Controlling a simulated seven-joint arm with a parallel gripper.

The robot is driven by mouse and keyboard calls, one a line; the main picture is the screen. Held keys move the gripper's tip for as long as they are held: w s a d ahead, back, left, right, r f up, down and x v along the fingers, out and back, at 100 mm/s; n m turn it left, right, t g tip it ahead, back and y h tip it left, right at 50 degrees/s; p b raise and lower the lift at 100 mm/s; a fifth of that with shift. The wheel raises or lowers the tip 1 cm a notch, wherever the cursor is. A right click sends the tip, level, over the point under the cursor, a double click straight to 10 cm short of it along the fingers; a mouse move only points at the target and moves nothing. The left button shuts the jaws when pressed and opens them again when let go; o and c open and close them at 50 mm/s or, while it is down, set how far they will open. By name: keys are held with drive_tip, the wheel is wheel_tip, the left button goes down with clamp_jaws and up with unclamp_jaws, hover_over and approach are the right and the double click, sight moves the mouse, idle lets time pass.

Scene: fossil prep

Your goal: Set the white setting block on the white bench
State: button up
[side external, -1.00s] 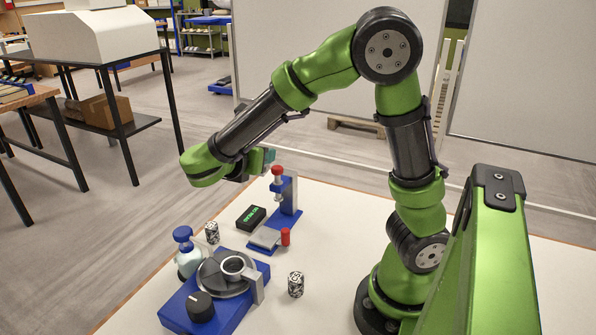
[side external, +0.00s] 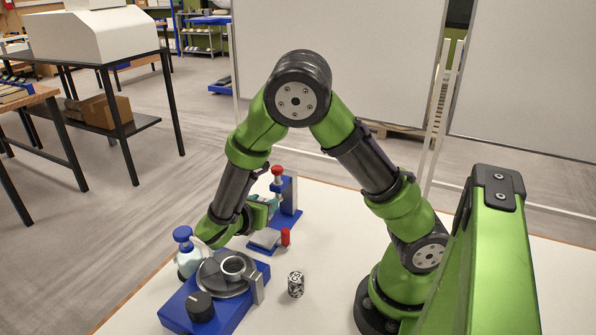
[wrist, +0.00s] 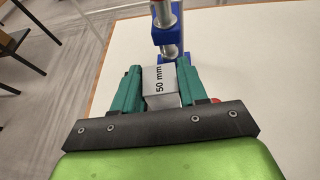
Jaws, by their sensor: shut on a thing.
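The white setting block (wrist: 160,78), marked "50 mm", is held between the teal fingers of my gripper (wrist: 158,88) in the wrist view. In the side view my gripper (side external: 266,206) is low, just left of the blue stand, and the block cannot be made out clearly there. The white bench (side external: 335,222) spreads under the stand and my arm; it also shows in the wrist view (wrist: 255,70). I cannot tell whether the block touches the bench or the stand.
The blue stand (side external: 289,198) has a red knob (side external: 277,170) and a metal spindle (wrist: 168,22). A red cylinder (side external: 285,236) stands at its base. A blue-based device (side external: 238,318), a spray bottle (side external: 186,262) and a patterned cylinder (side external: 296,284) are nearer. Bench right of the stand is clear.

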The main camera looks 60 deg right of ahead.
drive_tip(key=shift+f, duration=2.15)
drive_tip(key=shift+f, duration=0.15)
drive_tip(key=o, duration=1.2)
drive_tip(key=shift+c, duration=0.2)
